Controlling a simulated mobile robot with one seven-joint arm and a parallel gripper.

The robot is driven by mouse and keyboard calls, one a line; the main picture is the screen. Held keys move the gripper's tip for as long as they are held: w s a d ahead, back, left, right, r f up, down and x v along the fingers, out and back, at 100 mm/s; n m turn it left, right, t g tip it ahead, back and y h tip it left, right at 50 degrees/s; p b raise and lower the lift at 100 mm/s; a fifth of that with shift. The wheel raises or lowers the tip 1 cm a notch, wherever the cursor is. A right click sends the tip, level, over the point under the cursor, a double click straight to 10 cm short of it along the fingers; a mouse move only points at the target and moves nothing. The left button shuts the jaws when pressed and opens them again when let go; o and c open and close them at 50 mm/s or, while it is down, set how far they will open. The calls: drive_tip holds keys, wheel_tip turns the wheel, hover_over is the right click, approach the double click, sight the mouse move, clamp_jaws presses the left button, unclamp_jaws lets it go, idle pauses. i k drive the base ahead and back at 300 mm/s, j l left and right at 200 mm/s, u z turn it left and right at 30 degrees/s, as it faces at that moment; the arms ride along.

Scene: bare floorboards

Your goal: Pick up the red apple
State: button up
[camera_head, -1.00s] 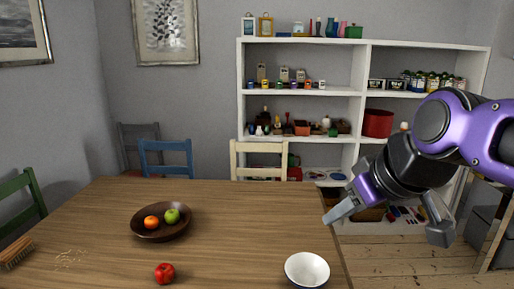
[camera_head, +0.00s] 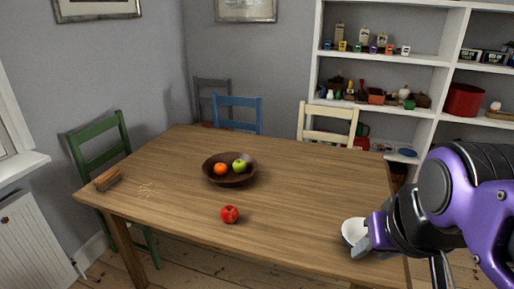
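The red apple (camera_head: 230,214) sits on the wooden table (camera_head: 290,206) near its front edge, left of the picture's middle. My gripper (camera_head: 398,266) is at the lower right, in front of the table's right end, well to the right of the apple. Its fingers are spread apart, with nothing seen between them. One finger overlaps the white bowl in the picture; I cannot tell whether they touch. The other finger runs toward the bottom edge of the picture.
A dark bowl (camera_head: 209,176) behind the apple holds an orange fruit (camera_head: 221,169) and a green apple (camera_head: 239,166). A white bowl (camera_head: 351,230) stands at the table's right front. A brush (camera_head: 107,179) lies at the left end beside crumbs (camera_head: 147,190). Chairs stand behind and left.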

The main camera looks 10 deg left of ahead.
sight(229, 214)
drive_tip(key=u, duration=0.85)
drive_tip(key=i+j, duration=0.1)
drive_tip(key=i+z, duration=0.05)
drive_tip(key=i, duration=0.05)
